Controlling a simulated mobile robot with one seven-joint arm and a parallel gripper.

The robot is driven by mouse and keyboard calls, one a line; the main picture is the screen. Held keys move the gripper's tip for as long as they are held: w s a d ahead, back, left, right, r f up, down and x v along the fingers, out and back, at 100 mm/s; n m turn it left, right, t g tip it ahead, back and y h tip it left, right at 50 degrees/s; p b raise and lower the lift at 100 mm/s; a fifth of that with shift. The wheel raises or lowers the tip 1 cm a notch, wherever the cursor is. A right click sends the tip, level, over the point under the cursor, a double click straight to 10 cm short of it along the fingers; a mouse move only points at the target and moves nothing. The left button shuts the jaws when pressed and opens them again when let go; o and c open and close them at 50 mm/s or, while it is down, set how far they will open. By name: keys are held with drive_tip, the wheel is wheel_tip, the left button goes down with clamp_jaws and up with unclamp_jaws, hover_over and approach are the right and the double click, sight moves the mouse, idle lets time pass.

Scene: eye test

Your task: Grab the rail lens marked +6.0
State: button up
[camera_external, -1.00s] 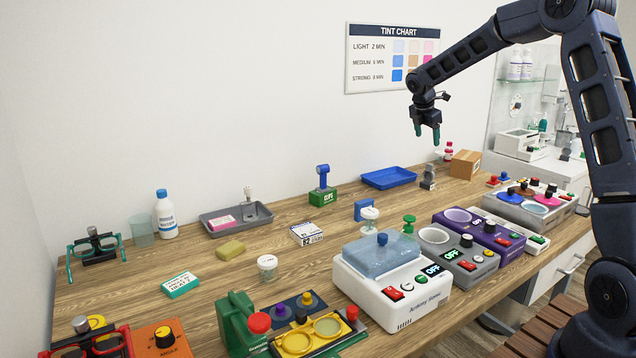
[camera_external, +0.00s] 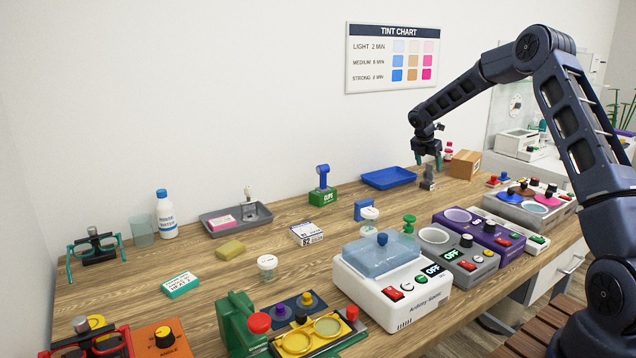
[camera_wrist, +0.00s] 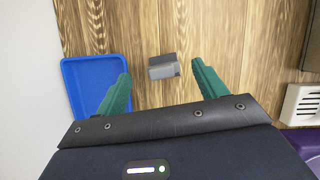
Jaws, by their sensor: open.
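My gripper (camera_external: 428,159) is open and empty, pointing down above a small dark grey block-like piece (camera_external: 428,178) near the back right of the table. In the wrist view the gripper (camera_wrist: 160,84) has its two green fingers spread, and the grey piece (camera_wrist: 163,66) lies between and just beyond their tips, apart from both. No marking can be read on this piece. I cannot tell whether it is the rail lens marked +6.0, and no +6.0 label is legible in any view.
A blue tray (camera_external: 388,177) lies just left of the grey piece. A cardboard box (camera_external: 465,163) and a red-capped bottle (camera_external: 448,152) stand to its right. A purple device (camera_external: 478,232) and a white device (camera_external: 392,285) are nearer. Bare wood surrounds the piece.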

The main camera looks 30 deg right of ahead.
sight(429, 170)
drive_tip(key=shift+x, duration=2.75)
drive_tip(key=shift+s+a, duration=0.15)
drive_tip(key=shift+a, duration=0.05)
drive_tip(key=c, duration=1.1)
drive_tip(key=shift+c, duration=0.2)
